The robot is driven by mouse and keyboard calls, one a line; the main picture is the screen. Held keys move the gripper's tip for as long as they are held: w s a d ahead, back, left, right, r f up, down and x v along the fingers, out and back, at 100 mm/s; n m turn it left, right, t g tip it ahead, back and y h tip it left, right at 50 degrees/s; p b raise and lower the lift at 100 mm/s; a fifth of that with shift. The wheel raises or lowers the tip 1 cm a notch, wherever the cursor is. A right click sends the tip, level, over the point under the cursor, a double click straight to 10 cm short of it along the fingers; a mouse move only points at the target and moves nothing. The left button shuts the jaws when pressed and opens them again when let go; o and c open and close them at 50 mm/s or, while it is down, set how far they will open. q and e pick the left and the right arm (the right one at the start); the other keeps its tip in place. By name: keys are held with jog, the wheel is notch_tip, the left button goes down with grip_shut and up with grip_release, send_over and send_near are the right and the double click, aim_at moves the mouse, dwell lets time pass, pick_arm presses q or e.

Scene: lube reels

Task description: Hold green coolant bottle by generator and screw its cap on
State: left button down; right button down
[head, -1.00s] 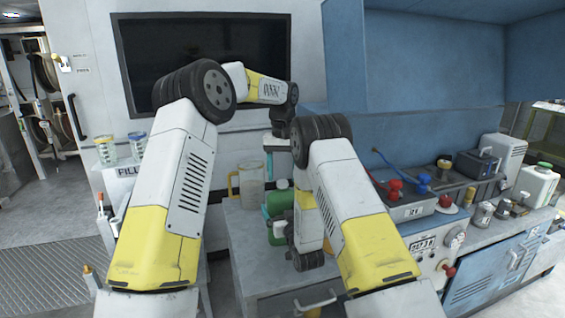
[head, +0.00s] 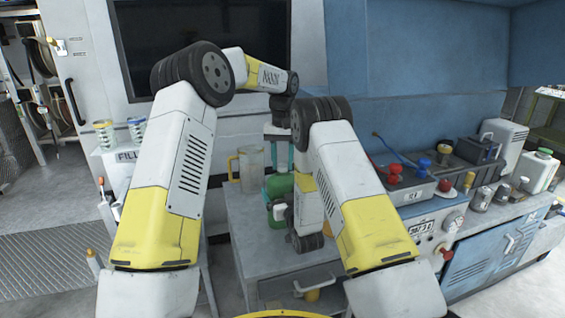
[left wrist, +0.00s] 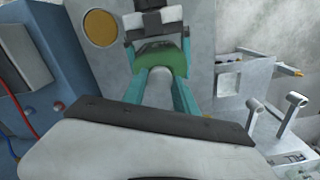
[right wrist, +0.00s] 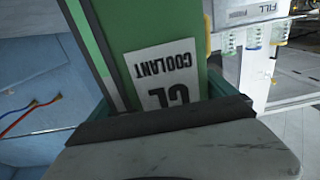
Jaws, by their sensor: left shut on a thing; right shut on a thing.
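The green coolant bottle (head: 279,184) stands upright on the grey cabinet top. Its label reads COOLANT, upside down in the right wrist view (right wrist: 165,72). My right gripper (head: 279,208) is shut on the bottle's body from the side. My left gripper (head: 279,160) points down over the bottle's top. In the left wrist view its teal fingers (left wrist: 163,92) are shut on a pale round piece (left wrist: 162,82), seemingly the cap, with the green bottle top (left wrist: 160,58) just beyond. I cannot tell whether the cap is seated on the neck. The generator cannot be made out for sure.
A clear jug with a yellow handle (head: 249,168) stands left of the bottle. The grey cabinet top (head: 252,240) is bare in front. A blue bench to the right carries a tray with red and blue fittings (head: 412,188) and a white container (head: 538,172).

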pick_arm(q)
jog(key=c, duration=0.9)
grip_release()
jog(key=shift+r, duration=0.1)
notch_tip(320, 180, up, 12)
jog(key=shift+f, duration=0.1)
pick_arm(e)
grip_release()
